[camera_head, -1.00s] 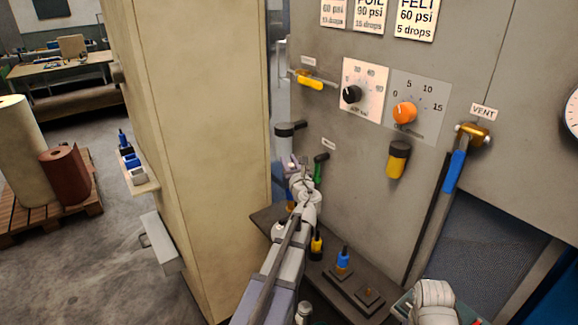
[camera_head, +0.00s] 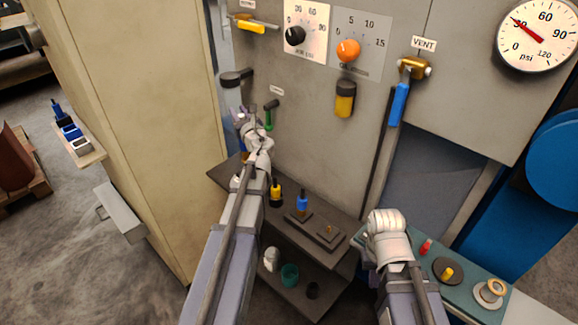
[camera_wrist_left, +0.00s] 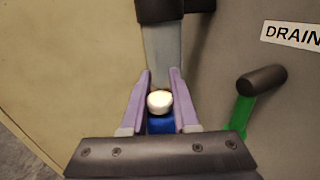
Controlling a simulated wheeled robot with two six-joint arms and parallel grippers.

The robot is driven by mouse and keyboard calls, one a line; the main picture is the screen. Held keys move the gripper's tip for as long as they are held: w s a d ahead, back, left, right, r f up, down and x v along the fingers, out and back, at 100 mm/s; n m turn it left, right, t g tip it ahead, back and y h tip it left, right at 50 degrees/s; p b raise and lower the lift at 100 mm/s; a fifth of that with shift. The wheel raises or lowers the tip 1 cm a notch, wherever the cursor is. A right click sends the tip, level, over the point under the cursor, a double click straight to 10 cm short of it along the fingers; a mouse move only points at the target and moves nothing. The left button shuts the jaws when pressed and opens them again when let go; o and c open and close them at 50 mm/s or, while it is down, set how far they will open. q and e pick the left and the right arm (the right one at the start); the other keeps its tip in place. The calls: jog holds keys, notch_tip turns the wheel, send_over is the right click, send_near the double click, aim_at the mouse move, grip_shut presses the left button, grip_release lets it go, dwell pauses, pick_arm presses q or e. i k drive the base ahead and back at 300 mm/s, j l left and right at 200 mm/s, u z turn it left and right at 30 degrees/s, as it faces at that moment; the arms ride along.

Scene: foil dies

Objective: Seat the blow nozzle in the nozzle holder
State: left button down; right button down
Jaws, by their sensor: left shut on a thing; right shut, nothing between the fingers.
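My left gripper (camera_head: 242,118) is at the wall panel, just below a grey cylinder with a black top (camera_head: 231,95). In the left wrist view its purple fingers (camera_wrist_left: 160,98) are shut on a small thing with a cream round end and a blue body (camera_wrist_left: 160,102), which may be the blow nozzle. The grey cylinder (camera_wrist_left: 163,50) is straight ahead of the fingers; I cannot tell if they touch. I cannot tell for sure which fitting is the nozzle holder. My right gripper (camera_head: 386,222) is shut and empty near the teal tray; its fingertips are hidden.
A green drain handle (camera_head: 269,117) is right of my left gripper. A dark shelf (camera_head: 225,172) below bears a yellow-and-black item (camera_head: 276,192) and a blue-handled piece (camera_head: 302,200). A tall beige cabinet (camera_head: 140,120) stands at left. A teal tray (camera_head: 455,296) is at right.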

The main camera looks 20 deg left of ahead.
aim_at(312, 294)
jog(key=l+u, duration=0.15)
jog(key=u, duration=0.35)
jog(key=k+l+u, duration=0.1)
jog(key=u, duration=0.4)
jog(key=k+l+u, duration=0.1)
jog(key=u, duration=0.4)
jog(key=k+l+u, duration=0.1)
jog(key=u, duration=0.2)
jog(key=k+u, duration=0.35)
jog(key=k+l+z, duration=0.1)
jog(key=k+z, duration=0.15)
jog(key=k, duration=0.25)
jog(key=k+z, duration=0.15)
jog(key=z, duration=0.35)
jog(key=k+z, duration=0.15)
jog(key=z, duration=0.3)
jog(key=k+l+z, duration=0.1)
jog(key=z, duration=0.4)
jog(key=k+l+z, duration=0.1)
jog(key=z, duration=0.35)
